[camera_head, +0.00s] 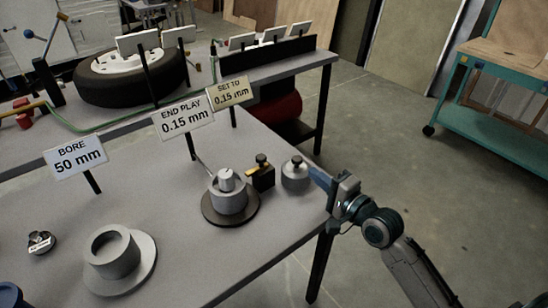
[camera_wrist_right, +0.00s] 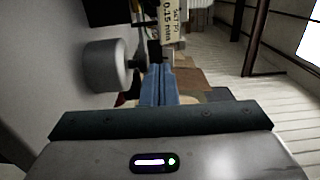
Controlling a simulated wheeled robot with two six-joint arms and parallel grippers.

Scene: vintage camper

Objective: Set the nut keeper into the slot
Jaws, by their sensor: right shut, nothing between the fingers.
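My right gripper (camera_head: 320,178) is shut and empty at the table's right edge. Its blue fingers (camera_wrist_right: 158,85) are together in the wrist view. Just left of it stands a silver cylinder with a black knob (camera_head: 295,176). It also shows in the wrist view (camera_wrist_right: 105,66), left of the fingers; I cannot tell if they touch. Beside it is a black block with a black knob and a brass piece (camera_head: 263,179). Farther left, a grey hub (camera_head: 228,198) stands on a dark round base (camera_head: 230,220). I cannot tell which piece is the nut keeper, nor make out the slot.
A flanged grey ring (camera_head: 113,252) and a small round gauge (camera_head: 41,242) lie on the grey table (camera_head: 190,250). Sign posts stand behind the hub, including the END PLAY sign (camera_head: 183,117). A tyre (camera_head: 130,77) lies on the rear bench. Open floor is to the right.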

